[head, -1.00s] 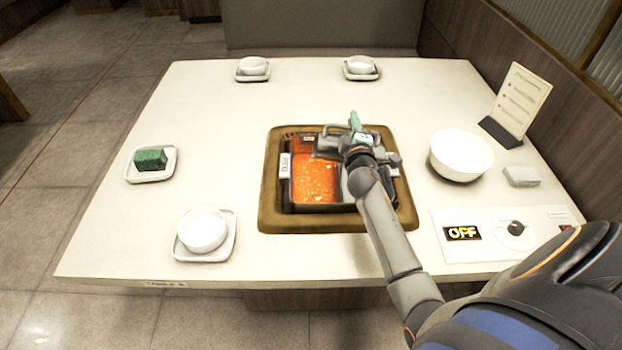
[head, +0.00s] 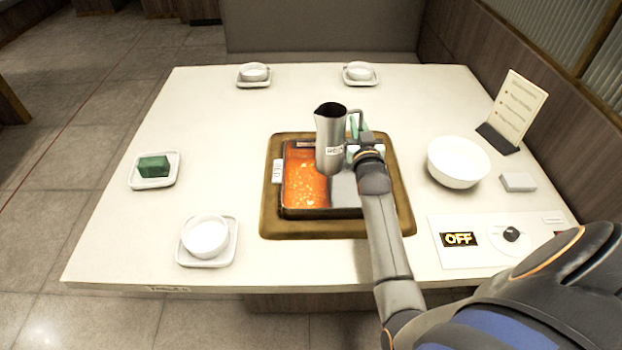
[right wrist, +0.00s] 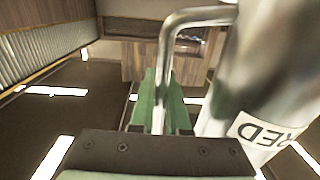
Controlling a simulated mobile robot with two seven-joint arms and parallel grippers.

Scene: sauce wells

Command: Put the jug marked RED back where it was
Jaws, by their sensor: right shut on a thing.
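The steel jug (head: 330,143) is upright above the middle of the hot pot, with a white label on its side. The label reads RED in the right wrist view, where the jug (right wrist: 272,75) fills the right side. My right gripper (head: 358,128) is shut on the jug's handle; its green fingers (right wrist: 160,100) close around the handle in the wrist view. The pot (head: 283,208) is sunk in a brown frame and has orange-red broth in its left well. The jug and my arm hide part of the right well. My left gripper is out of view.
A white bowl (head: 458,162), a menu stand (head: 517,112), a small white box (head: 518,182) and a control panel reading OFF (head: 460,239) are on the right. A green block (head: 153,166) sits on a plate at left.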

